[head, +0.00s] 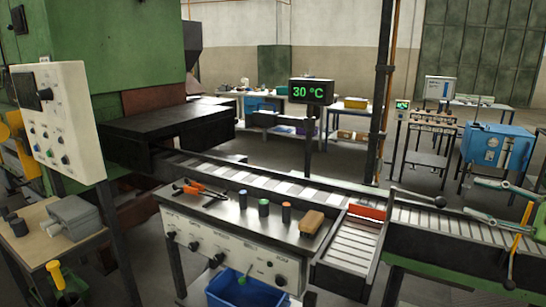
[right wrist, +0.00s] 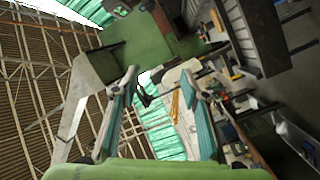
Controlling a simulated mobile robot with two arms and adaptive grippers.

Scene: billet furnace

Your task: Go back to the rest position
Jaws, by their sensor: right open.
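My right gripper (head: 472,197) shows at the right edge of the head view, its two green fingers spread apart with nothing between them. It is in the air in front of the blue cabinet and above the right end of the conveyor. In the right wrist view the same open gripper (right wrist: 160,75) has its fingers well apart and empty, with the roof and far machinery behind. My left gripper is not in the head view.
A bench (head: 222,211) with pliers, small cylinders and a brown block stands in front of the conveyor (head: 270,182). A red block (head: 367,211) lies near a slotted chute (head: 350,245). A yellow lever (head: 520,240) is close below my right gripper. A blue bin (head: 245,290) is at the front.

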